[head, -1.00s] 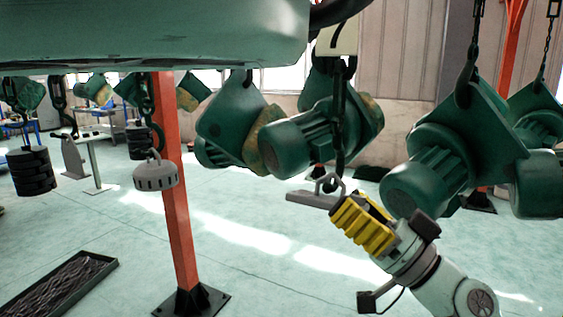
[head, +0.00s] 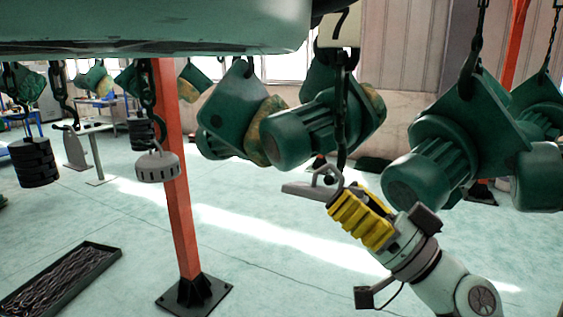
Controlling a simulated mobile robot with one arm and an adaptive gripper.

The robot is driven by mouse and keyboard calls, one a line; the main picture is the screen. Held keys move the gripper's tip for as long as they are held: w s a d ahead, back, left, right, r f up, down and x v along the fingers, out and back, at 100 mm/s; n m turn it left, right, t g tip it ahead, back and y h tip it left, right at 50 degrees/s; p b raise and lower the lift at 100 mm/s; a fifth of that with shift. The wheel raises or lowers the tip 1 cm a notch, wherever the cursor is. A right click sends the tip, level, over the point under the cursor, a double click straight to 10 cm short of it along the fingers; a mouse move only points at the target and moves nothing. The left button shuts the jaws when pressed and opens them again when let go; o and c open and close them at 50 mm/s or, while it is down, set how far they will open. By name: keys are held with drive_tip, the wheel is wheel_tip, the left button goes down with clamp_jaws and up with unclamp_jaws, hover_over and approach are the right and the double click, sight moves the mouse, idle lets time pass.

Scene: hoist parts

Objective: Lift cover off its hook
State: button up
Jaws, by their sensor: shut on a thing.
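The cover (head: 306,191) is a grey, flat piece with a raised loop on top. It is just below the dark hook (head: 341,138) that hangs under the tag marked 7. The loop is close to the hook's lower end, and I cannot tell whether the two still touch. My gripper (head: 345,208), with yellow ribbed fingers, is shut on the right part of the cover from the lower right. The fingers hide that end of the cover.
Green motors (head: 295,139) hang close behind the hook, and another green motor (head: 432,165) hangs to the right. A grey slotted part (head: 158,166) hangs at left by an orange post (head: 179,215). A dark tray (head: 60,280) lies on the floor. The lower middle is clear.

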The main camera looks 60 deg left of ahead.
drive_tip(key=shift+s+d, duration=0.1)
drive_tip(key=shift+s+d+r+n+g+b, duration=0.3)
drive_tip(key=shift+s+d+n+g, duration=0.15)
drive_tip(key=shift+s, duration=0.25)
drive_tip(key=shift+s, duration=0.1)
